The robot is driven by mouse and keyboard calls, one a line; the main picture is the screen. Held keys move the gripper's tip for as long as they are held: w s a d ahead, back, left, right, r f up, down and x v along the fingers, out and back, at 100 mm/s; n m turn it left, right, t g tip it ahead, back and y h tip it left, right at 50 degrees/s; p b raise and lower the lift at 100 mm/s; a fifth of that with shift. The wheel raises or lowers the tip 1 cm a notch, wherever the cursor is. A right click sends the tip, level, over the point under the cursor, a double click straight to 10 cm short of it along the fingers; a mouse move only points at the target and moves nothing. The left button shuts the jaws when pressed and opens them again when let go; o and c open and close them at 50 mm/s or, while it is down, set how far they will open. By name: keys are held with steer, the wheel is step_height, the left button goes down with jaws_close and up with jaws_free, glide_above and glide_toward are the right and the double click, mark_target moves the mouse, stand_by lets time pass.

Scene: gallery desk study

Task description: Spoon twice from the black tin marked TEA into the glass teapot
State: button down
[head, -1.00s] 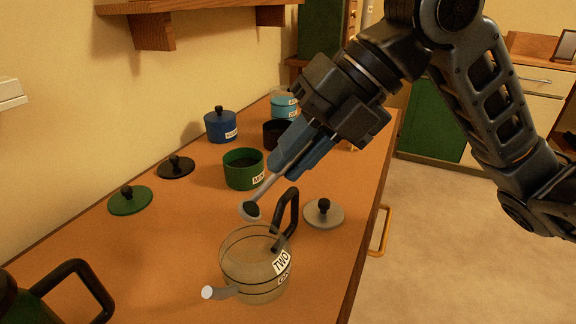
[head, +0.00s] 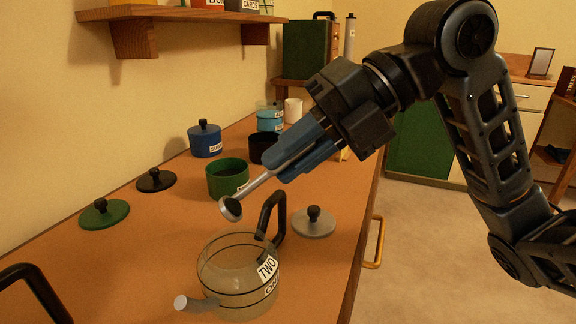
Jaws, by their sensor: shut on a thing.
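My gripper (head: 278,168) is shut on the handle of a metal spoon (head: 259,184). The spoon slants down to the left, and its bowl (head: 230,208) looks dark inside. The bowl hangs above the glass teapot's (head: 238,290) open top, apart from it as far as I can see. The teapot is marked TWO, with a black handle and a spout at lower left. The black tin (head: 262,148) stands open behind my gripper, partly hidden; its marking does not show. A black knobbed lid (head: 155,181) lies on the desk at left.
An open green tin (head: 227,182) with dark contents stands just behind the spoon. A green lid (head: 104,214) lies left, a grey lid (head: 314,224) right of the teapot. A closed blue tin (head: 205,141) and a light-blue container (head: 270,117) stand behind. A black handle (head: 35,285) shows at lower left.

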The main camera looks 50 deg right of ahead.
steer(key=b, duration=0.2)
steer(key=f+t+y+b, duration=0.1)
steer(key=b, duration=0.1)
steer(key=shift+s+d+f, duration=0.2)
steer(key=shift+s+d, duration=0.1)
steer(key=shift+d, duration=0.05)
steer(key=shift+r, duration=0.1)
